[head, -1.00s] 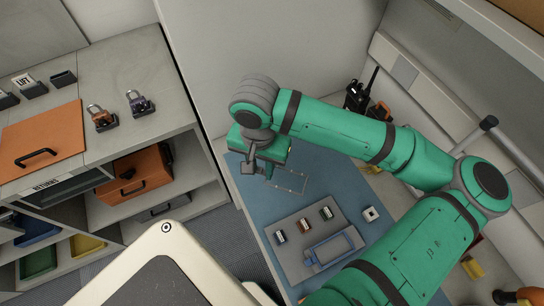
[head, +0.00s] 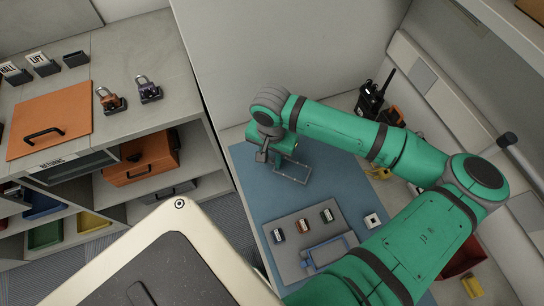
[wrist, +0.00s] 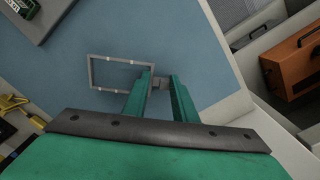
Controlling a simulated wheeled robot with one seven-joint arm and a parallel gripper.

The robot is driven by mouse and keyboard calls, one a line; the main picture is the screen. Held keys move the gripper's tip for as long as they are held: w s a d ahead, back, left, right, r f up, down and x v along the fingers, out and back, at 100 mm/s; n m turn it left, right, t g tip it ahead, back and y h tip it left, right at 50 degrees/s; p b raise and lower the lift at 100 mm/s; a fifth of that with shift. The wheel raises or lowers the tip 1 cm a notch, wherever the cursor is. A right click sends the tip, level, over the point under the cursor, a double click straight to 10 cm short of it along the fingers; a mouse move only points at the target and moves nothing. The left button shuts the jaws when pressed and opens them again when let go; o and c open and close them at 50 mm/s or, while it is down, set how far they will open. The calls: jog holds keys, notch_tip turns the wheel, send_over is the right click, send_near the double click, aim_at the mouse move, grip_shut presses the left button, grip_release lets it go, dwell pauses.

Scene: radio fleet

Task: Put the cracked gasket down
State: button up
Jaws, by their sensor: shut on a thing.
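The gasket is a thin grey rectangular frame (wrist: 91,72), with its edge also visible in the head view (head: 291,181). In the head view my gripper (head: 279,161) is over the far part of the blue mat (head: 262,196). I cannot tell whether the gasket touches the mat or hangs just above it. No crack can be made out.
A grey tray (head: 285,255) with several small modules and a blue-edged frame lies nearer on the mat. A black radio (head: 372,98) stands behind. Shelving with an orange case (head: 142,158) is at left. Mat around the gasket is clear.

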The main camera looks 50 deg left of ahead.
jog(key=shift+s+f, duration=0.1)
jog(key=shift+f, duration=0.2)
jog(key=shift+f, duration=0.3)
jog(key=o, duration=1.1)
notch_tip(320, 180, up, 13)
jog(key=shift+r, duration=0.15)
